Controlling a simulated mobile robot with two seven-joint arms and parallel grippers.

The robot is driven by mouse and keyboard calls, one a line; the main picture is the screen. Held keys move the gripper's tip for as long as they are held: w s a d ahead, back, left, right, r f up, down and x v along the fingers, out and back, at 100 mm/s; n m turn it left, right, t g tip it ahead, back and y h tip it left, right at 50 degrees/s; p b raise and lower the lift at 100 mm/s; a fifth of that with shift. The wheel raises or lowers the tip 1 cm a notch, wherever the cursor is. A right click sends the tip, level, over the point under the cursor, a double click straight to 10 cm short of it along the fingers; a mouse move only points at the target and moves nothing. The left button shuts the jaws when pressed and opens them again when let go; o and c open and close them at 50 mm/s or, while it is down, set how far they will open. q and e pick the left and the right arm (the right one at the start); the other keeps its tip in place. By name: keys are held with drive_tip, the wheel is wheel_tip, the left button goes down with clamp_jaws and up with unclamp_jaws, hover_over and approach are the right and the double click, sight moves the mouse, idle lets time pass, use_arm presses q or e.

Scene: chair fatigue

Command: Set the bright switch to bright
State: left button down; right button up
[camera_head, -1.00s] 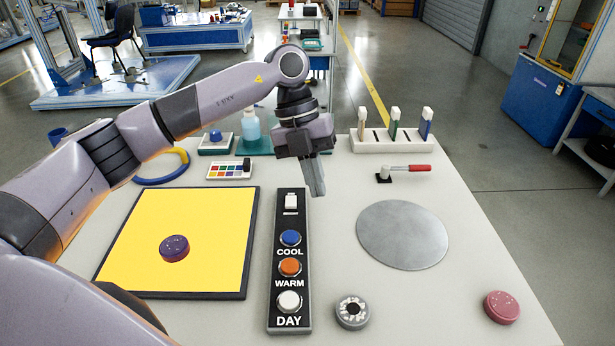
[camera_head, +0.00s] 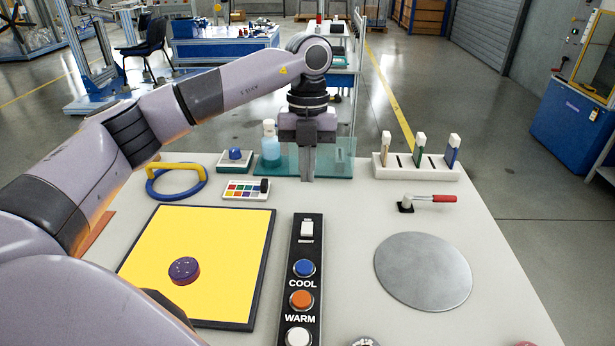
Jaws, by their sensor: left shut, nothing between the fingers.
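A black control panel (camera_head: 294,265) lies on the table in front of me. My right gripper is out of view.
A yellow board (camera_head: 215,240) with a purple disc (camera_head: 184,270) lies left of the panel. A grey round plate (camera_head: 423,270) and a red-handled lever (camera_head: 430,198) are on the right. A bottle (camera_head: 270,145), a colour palette (camera_head: 246,190) and a slotted rack (camera_head: 415,173) stand at the back.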

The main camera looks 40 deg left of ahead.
sight(307, 232)
use_arm(q)
drive_tip(key=f, duration=0.4)
drive_tip(key=f+p, duration=0.1)
drive_tip(key=f, duration=0.3)
drive_tip(key=s+f, duration=0.1)
drive_tip(key=f, duration=0.2)
drive_tip(key=shift+s+d+f, duration=0.1)
drive_tip(key=shift+d+f, duration=0.3)
